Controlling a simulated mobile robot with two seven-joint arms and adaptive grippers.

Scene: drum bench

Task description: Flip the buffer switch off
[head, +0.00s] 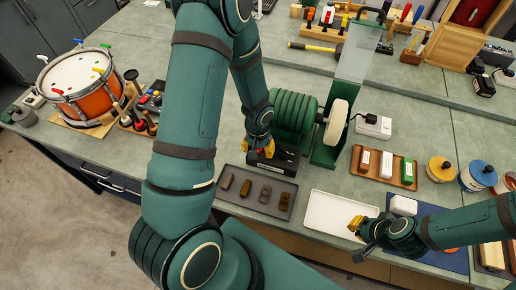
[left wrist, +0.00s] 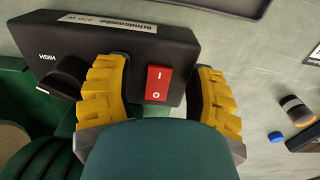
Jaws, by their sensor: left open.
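The buffer (head: 296,112) is a green machine with a pale buffing wheel (head: 336,122) on its right. Its black switch box (head: 283,161) sits in front. In the left wrist view the box (left wrist: 185,45) carries a red rocker switch (left wrist: 158,84) marked I and O, beside a black knob (left wrist: 66,77) near the word HIGH. I cannot tell which side of the rocker is pressed in. My left gripper (head: 259,146) is at the box; its yellow fingertips (left wrist: 158,95) are apart, one on each side of the rocker. My right gripper (head: 358,232) is over the white tray's right end.
A dark tray (head: 227,198) with several brown blocks lies in front of the box, and a white tray (head: 325,228) to its right. A wooden tray (head: 369,176) holds several bars. A drum (head: 77,85) stands at the left. Tins (head: 440,168) stand at the right.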

